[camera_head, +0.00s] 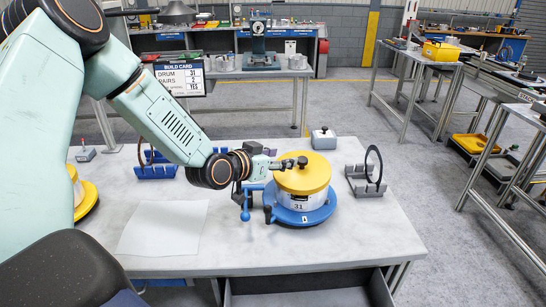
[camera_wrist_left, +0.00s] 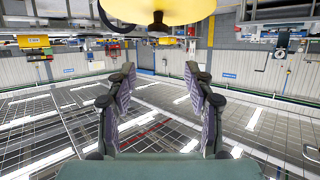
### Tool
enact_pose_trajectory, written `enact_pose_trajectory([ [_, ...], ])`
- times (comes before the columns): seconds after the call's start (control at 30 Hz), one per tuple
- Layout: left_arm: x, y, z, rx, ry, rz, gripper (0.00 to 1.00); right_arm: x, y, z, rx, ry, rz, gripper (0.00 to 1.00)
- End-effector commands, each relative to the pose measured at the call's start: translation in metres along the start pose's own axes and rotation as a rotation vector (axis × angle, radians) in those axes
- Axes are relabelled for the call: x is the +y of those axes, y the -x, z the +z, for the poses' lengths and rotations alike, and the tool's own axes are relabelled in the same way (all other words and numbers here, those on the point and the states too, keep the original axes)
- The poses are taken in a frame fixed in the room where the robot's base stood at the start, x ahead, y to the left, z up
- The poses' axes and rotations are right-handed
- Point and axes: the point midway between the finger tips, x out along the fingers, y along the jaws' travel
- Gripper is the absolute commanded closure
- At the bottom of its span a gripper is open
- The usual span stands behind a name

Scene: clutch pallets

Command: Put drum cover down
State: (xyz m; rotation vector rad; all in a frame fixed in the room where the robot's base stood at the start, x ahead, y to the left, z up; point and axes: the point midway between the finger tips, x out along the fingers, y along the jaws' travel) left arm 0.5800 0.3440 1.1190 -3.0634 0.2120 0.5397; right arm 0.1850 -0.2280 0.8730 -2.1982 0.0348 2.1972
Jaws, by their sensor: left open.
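The yellow drum cover (camera_head: 306,181) sits on top of the white drum (camera_head: 300,203) marked 31, and looks level. The drum stands on a round blue base (camera_head: 302,217) on the table. A small dark knob (camera_head: 302,161) is on top of the cover. My left gripper (camera_head: 286,164) reaches in from the left, over the cover's left part, close to the knob. In the left wrist view its fingers (camera_wrist_left: 162,88) are apart with nothing between them. The yellow cover (camera_wrist_left: 190,10) and its knob (camera_wrist_left: 157,26) show at the top of that view, beyond the fingertips. My right gripper is not seen.
A grey stand with a black ring (camera_head: 373,165) is right of the drum. A small grey box (camera_head: 324,138) stands behind it. A blue rack (camera_head: 153,171) and a white sheet (camera_head: 163,227) lie left. A blue-handled part (camera_head: 245,203) is beside the base. The table's front right is clear.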

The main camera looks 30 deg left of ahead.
Motion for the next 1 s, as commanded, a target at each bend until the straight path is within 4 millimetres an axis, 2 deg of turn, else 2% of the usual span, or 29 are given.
enact_pose_trajectory([
  [0.23, -0.001, 0.02, -0.001, 0.0, 0.002, -0.002, 0.47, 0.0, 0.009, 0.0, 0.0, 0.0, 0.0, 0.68],
  [0.5, 0.0, 0.025, 0.0, -0.002, -0.001, 0.0, 0.47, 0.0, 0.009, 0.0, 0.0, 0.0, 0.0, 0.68],
  [0.6, 0.009, 0.025, 0.013, -0.038, 0.006, 0.011, 0.47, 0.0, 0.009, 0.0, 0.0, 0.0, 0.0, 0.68],
  [0.67, 0.021, 0.026, 0.032, -0.095, 0.019, 0.026, 0.47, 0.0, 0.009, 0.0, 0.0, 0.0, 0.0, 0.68],
  [0.77, 0.053, 0.036, 0.084, -0.251, 0.056, 0.053, 0.47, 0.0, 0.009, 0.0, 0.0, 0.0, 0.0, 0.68],
  [0.83, 0.079, 0.051, 0.13, -0.388, 0.086, 0.065, 0.47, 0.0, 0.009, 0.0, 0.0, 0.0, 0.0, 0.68],
  [0.97, 0.12, 0.099, 0.214, -0.653, 0.137, 0.055, 0.47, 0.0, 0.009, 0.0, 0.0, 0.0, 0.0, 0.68],
  [1.0, 0.131, 0.118, 0.238, -0.737, 0.148, 0.045, 0.47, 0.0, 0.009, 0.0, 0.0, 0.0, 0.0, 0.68],
])
